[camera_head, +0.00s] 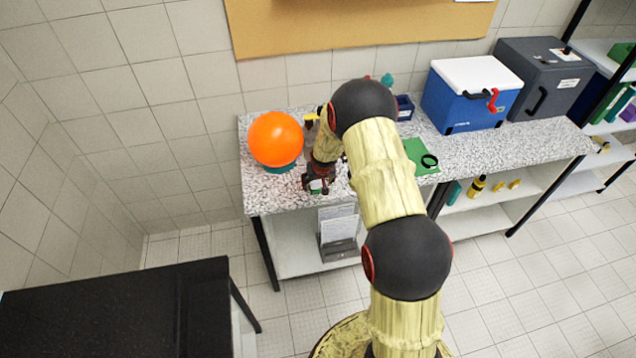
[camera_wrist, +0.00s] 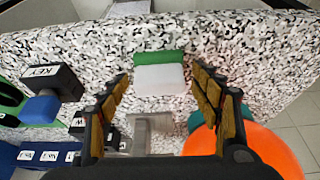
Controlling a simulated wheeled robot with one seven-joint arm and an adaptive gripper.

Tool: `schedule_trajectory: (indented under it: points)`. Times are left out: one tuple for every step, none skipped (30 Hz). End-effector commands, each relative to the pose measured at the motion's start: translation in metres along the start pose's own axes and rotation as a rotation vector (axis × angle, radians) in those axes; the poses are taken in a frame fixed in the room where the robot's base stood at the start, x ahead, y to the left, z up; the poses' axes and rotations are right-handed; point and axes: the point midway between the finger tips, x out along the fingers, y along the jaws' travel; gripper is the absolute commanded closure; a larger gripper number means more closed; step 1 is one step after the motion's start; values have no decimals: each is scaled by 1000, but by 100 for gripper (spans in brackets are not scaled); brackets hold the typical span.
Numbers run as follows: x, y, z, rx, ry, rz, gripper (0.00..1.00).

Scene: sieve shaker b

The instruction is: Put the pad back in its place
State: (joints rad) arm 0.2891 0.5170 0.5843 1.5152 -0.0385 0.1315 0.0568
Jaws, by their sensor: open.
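The pad, a white block with a green side, lies on the speckled bench top (camera_head: 500,152) in the wrist view (camera_wrist: 160,76). A little of it also shows below my gripper in the head view (camera_head: 317,186). My gripper (camera_wrist: 160,88) is open, with its fingers to the left and right of the pad and a gap on each side. In the head view my gripper (camera_head: 318,176) is low over the bench near its front left edge. I cannot tell which spot is the pad's place.
An orange ball (camera_head: 275,138) on a teal base stands close left of my gripper. A grey piece (camera_wrist: 151,128) and a block marked KEY (camera_wrist: 52,82) are nearby. A green mat with a black ring (camera_head: 420,157), a blue cooler (camera_head: 455,105) and a grey case (camera_head: 545,80) stand farther right.

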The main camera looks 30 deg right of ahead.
Motion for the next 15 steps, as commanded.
schedule_trajectory:
  points:
    - [-2,0,-1,0,0,0,36]
    - [-3,0,-2,0,0,0,36]
    - [-6,0,-2,0,2,0,36]
    - [-9,0,-2,0,2,0,36]
    - [-13,0,-2,0,1,0,36]
    - [-19,0,-2,0,3,0,36]
    - [-23,0,-3,0,3,0,36]
    - [-28,0,-2,0,3,0,36]
    - [-36,0,-2,0,4,0,36]
    - [-42,0,-3,0,4,0,36]
    - [-48,0,-3,0,4,0,36]
    - [-56,0,-2,0,3,0,36]
    - [-62,0,-2,0,4,0,36]
    - [-67,0,-2,0,4,0,36]
    - [-76,0,-3,0,4,0,36]
